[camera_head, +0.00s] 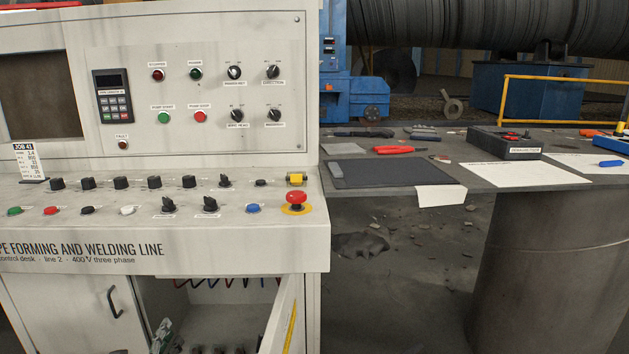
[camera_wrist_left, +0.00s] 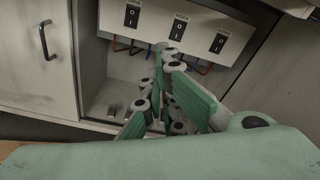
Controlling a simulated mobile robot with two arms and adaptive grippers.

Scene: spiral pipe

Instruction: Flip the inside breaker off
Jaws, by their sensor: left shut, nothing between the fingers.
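Three black breaker switches sit in a row on a white panel inside the open lower cabinet, seen in the left wrist view: a left one (camera_wrist_left: 132,15), a middle one (camera_wrist_left: 178,28) and a right one (camera_wrist_left: 219,42). Each has a small label above it that is too blurred to read, and I cannot tell how each rocker is set. My left gripper (camera_wrist_left: 165,55), with green and grey fingers, is shut and empty, in front of and below the panel. In the head view my left gripper (camera_head: 163,336) shows at the cabinet opening; the breakers are hidden there. My right gripper is out of view.
The control desk (camera_head: 190,247) overhangs the opening. An open cabinet door (camera_head: 287,318) stands to its right, and a closed door with a handle (camera_head: 115,302) is to its left. Coloured wires (camera_head: 230,283) hang inside. A workbench (camera_head: 480,183) with tools stands right.

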